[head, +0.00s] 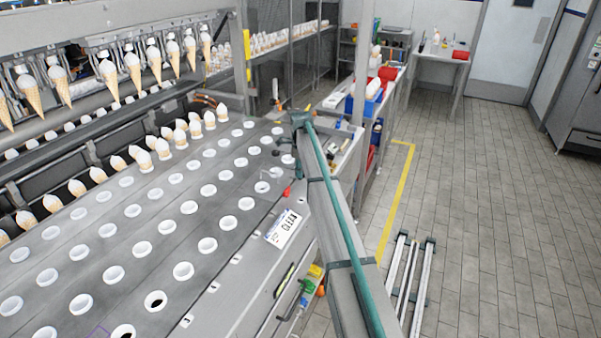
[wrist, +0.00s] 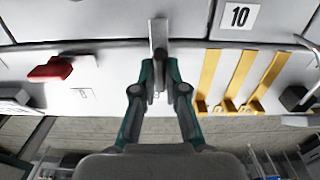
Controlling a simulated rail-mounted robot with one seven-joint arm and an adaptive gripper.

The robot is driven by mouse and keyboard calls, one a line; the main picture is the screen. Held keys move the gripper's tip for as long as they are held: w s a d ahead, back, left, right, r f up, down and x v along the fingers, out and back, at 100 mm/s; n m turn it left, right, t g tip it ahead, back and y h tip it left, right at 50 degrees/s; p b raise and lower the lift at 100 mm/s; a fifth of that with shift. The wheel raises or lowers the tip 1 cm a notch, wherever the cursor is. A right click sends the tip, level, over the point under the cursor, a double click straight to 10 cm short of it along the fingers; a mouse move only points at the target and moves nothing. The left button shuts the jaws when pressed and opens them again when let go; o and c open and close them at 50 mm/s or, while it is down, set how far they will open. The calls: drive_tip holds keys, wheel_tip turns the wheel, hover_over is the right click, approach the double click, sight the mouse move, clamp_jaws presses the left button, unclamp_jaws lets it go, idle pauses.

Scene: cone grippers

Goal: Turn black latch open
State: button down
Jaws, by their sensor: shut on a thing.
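In the wrist view, my gripper (wrist: 158,88) has its two teal fingers closed around a narrow upright piece, which I take to be the latch (wrist: 158,38). Its exposed upper part looks grey rather than black, and its lower part is darker between the fingers. In the head view, my grey and teal arm reaches to the far right corner of the conveyor machine. The fingertips and the latch are too small and too covered by the arm to make out there.
The machine's perforated top (head: 150,215) has rows of white-rimmed holes, with cones (head: 140,158) behind. A red part (wrist: 50,70) and yellow bars (wrist: 235,78) flank the gripper. A dark block (wrist: 296,98) lies farther right. Open tiled floor (head: 490,210) lies right.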

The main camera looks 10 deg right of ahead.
drive_tip(key=shift+n, duration=0.3)
drive_tip(key=n+b, duration=0.1)
drive_tip(key=n, duration=0.2)
drive_tip(key=shift+f+n+b, duration=0.1)
drive_tip(key=shift+n+b, duration=0.3)
drive_tip(key=n+b, duration=0.1)
drive_tip(key=n, duration=0.3)
drive_tip(key=n+b, duration=0.1)
drive_tip(key=n, duration=0.4)
drive_tip(key=shift+n+b, duration=0.35)
drive_tip(key=shift+n, duration=1.55)
drive_tip(key=c, duration=1.2)
unclamp_jaws()
